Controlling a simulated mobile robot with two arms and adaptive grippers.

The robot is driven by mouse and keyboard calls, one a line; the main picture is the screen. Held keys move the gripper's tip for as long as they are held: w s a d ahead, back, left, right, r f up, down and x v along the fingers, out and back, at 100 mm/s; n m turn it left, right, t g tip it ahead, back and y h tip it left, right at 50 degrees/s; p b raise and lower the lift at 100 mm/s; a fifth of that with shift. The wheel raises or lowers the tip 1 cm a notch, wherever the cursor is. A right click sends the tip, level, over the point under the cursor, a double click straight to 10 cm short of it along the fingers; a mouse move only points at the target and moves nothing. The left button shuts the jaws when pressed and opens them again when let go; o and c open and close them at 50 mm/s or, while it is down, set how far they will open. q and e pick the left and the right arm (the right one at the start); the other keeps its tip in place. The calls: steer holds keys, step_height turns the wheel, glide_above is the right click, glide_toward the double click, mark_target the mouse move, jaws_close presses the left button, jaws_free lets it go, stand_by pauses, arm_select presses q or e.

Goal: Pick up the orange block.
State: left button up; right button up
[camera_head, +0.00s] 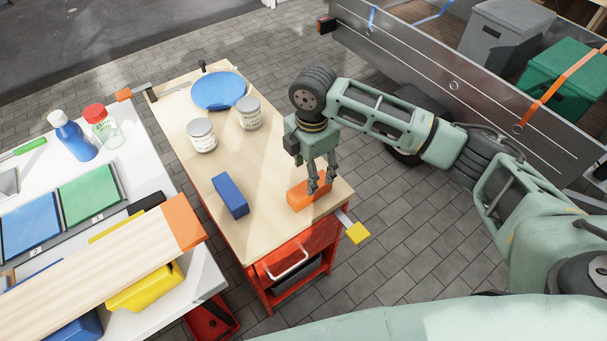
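The orange block (300,196) lies on the wooden workbench (264,222) near its front right corner. My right gripper (320,188) points down over the block's right part, with its fingers reaching to about the block's level. The fingers look apart, with a gap between them. Whether they touch the block is too small to tell. The fingers hide part of the block's right end. My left gripper does not show in this view.
A blue block (230,196) lies left of the orange one. Two cans (202,135) (248,112) and a blue plate (219,91) stand farther back. A clamp with a yellow end (357,233) sticks out at the bench's right corner. A white table (150,164) stands at left.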

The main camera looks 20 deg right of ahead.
steer(key=shift+w+d+f, duration=0.2)
steer(key=shift+w+f, duration=0.15)
steer(key=shift+w, duration=0.2)
steer(key=f, duration=0.1)
steer(key=s+f+p, duration=0.1)
steer(key=f, duration=0.1)
steer(key=shift+s+a+f, duration=0.2)
steer(key=shift+s+f, duration=0.15)
step_height(320, 180, down, 2)
steer(key=shift+w+f, duration=0.15)
steer(key=shift+f, duration=0.2)
steer(key=shift+c, duration=0.4)
steer(key=c, duration=0.9)
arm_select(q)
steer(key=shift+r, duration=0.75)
arm_select(e)
steer(key=c, duration=0.4)
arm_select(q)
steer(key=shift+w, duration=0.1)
